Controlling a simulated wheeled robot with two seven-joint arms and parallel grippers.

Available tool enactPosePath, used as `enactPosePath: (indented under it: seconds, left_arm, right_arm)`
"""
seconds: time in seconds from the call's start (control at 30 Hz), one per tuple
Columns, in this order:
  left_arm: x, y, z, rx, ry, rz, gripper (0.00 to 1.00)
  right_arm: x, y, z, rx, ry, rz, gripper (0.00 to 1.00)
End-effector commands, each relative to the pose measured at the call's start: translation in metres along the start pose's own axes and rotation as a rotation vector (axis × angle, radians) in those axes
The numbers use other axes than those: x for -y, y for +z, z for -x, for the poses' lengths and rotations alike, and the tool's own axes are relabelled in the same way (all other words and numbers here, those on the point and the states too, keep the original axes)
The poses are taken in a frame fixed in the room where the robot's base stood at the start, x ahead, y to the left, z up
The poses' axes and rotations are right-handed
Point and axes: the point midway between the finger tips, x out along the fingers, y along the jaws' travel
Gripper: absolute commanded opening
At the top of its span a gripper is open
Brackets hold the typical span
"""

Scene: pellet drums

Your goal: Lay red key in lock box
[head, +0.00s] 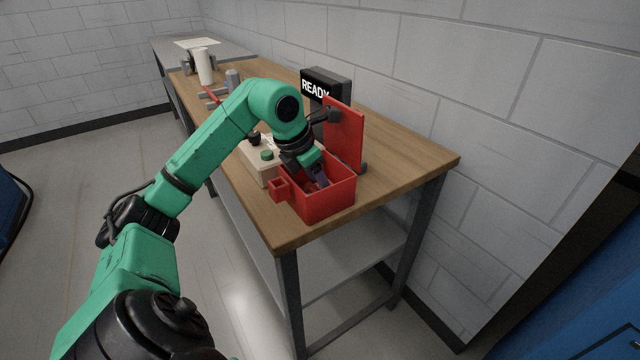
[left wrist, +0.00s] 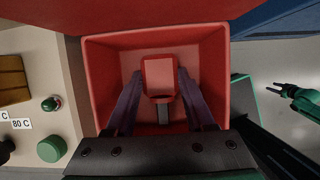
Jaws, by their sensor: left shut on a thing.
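The red lock box (head: 325,204) stands on the near end of the bench with its lid (head: 344,135) raised. My left gripper (head: 318,178) reaches down into the box. In the left wrist view its two fingers (left wrist: 160,88) are shut on the red key (left wrist: 159,74), one on each side of its red head. A grey shaft shows below the head. The box walls (left wrist: 101,80) surround the key and fingers; I cannot tell if the key touches the floor. My right gripper (left wrist: 281,89) shows small at the right of the left wrist view, its fingers apart and empty, away from the box.
A pale control panel (head: 259,166) with a green button (head: 267,155) stands beside the box. A dark READY sign (head: 326,84) is behind it. The bench's right corner (head: 430,160) is clear.

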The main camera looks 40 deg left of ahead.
Motion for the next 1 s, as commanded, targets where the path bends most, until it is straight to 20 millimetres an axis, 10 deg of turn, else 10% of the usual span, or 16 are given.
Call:
enactPosePath:
  seconds: [0.1, 0.5, 1.0]
  left_arm:
    - [0.0, -0.001, -0.001, -0.001, 0.0, 0.0, 0.84]
    - [-0.001, 0.001, 0.007, 0.001, 0.002, 0.0, 0.84]
    - [-0.001, 0.001, 0.119, 0.0, 0.002, 0.001, 0.84]
  right_arm:
    - [0.0, 0.0, -0.001, 0.0, 0.0, 0.0, 0.5]
    - [0.002, -0.001, 0.002, -0.001, -0.003, 0.0, 0.5]
    - [0.002, -0.002, 0.017, -0.002, -0.003, -0.001, 0.5]
